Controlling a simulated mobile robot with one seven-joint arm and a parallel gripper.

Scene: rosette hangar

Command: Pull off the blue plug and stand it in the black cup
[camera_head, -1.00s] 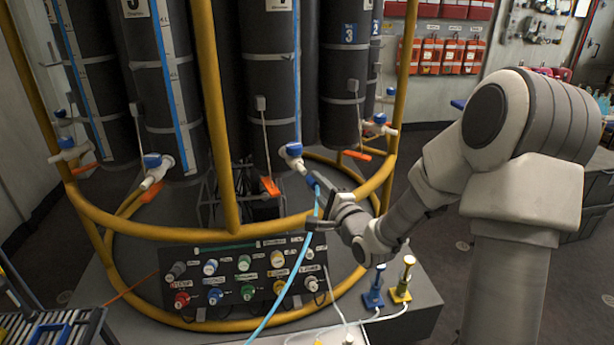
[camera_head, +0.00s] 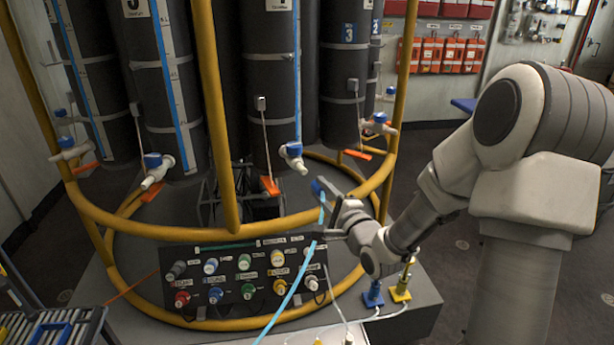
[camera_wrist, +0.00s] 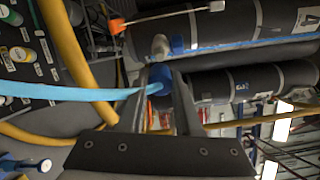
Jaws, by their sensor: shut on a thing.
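The blue plug (camera_head: 317,187) sits on the end of a light blue hose (camera_head: 287,295). My gripper (camera_head: 323,191) is shut on the plug. The plug is apart from the white valve outlet (camera_head: 297,163) of the dark tank, with a clear gap between them. In the wrist view the plug (camera_wrist: 160,75) is between the two fingers, and the hose (camera_wrist: 70,92) runs off to the left. The white outlet (camera_wrist: 160,45) shows beyond the plug. I cannot make out the black cup in either view.
A yellow rail (camera_head: 165,232) curves around the tanks near my gripper. A dark panel (camera_head: 235,290) with several coloured connectors stands below. A blue stand (camera_head: 373,296) and a yellow stand (camera_head: 400,292) are on the grey platform at lower right.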

